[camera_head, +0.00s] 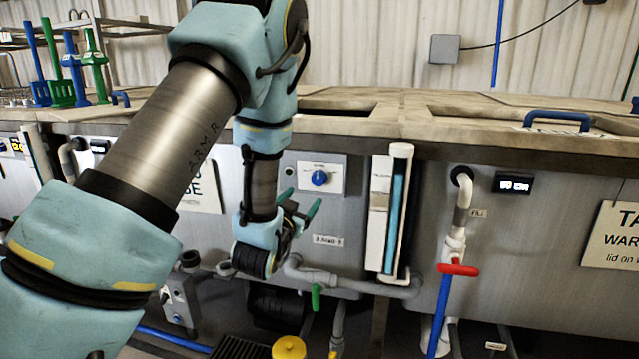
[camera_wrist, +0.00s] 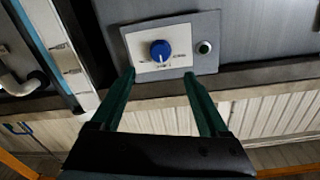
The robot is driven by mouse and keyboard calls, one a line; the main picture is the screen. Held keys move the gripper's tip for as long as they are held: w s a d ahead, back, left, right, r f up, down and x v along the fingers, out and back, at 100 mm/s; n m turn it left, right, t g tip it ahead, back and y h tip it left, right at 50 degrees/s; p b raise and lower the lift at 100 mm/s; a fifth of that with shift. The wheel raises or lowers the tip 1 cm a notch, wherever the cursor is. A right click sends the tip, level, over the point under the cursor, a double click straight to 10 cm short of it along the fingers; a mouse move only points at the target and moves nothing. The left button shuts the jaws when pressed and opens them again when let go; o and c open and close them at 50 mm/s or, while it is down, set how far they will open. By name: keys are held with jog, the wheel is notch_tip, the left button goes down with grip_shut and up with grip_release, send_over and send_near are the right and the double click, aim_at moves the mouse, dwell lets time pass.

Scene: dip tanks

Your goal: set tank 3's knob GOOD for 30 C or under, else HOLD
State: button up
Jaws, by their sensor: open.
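A blue knob (camera_head: 320,178) sits on a white plate on the front of a grey tank in the head view. It also shows in the wrist view (camera_wrist: 160,50), upside down, with a pale mark on its face. The plate's lettering is too small to read. My gripper (camera_head: 302,210) is open and empty, just below and left of the knob in the head view. In the wrist view its green fingers (camera_wrist: 160,76) point at the plate, apart from the knob. A dark display (camera_head: 514,183) with white characters is at the right; I cannot read it surely.
Pipes with a green handle (camera_head: 316,297) and a red valve handle (camera_head: 459,269) run below. The wooden lid edge (camera_head: 350,127) overhangs the panel.

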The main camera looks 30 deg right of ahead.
aim_at(317, 181)
jog(key=p+x, duration=0.2)
jog(key=x, duration=0.8)
jog(key=shift+w+d+p, duration=0.15)
jog(key=shift+w+p, duration=0.05)
jog(key=shift+p, duration=0.1)
jog(key=shift+c, duration=0.2)
grip_shut()
